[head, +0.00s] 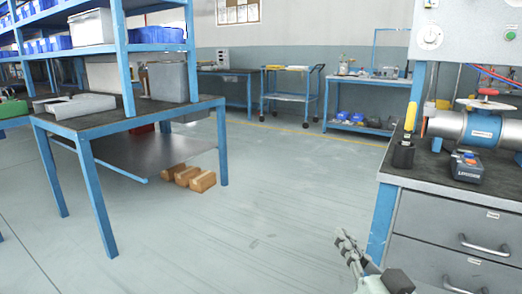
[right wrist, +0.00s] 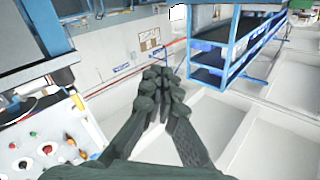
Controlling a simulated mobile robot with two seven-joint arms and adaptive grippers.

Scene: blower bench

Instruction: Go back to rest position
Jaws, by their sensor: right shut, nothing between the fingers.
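My right gripper (head: 347,242) shows at the bottom of the head view, right of centre, over the open floor and left of the drawer bench. In the right wrist view its fingers (right wrist: 160,88) are together, with nothing between them. My left gripper is not in view.
A drawer bench (head: 440,215) stands close on the right, with a silver blower pipe (head: 450,126), a yellow-handled tool (head: 410,118) and a control box (head: 467,167) on top. A blue-legged table (head: 70,123) stands at left, with boxes (head: 188,177) beneath. The floor (head: 270,180) between is clear.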

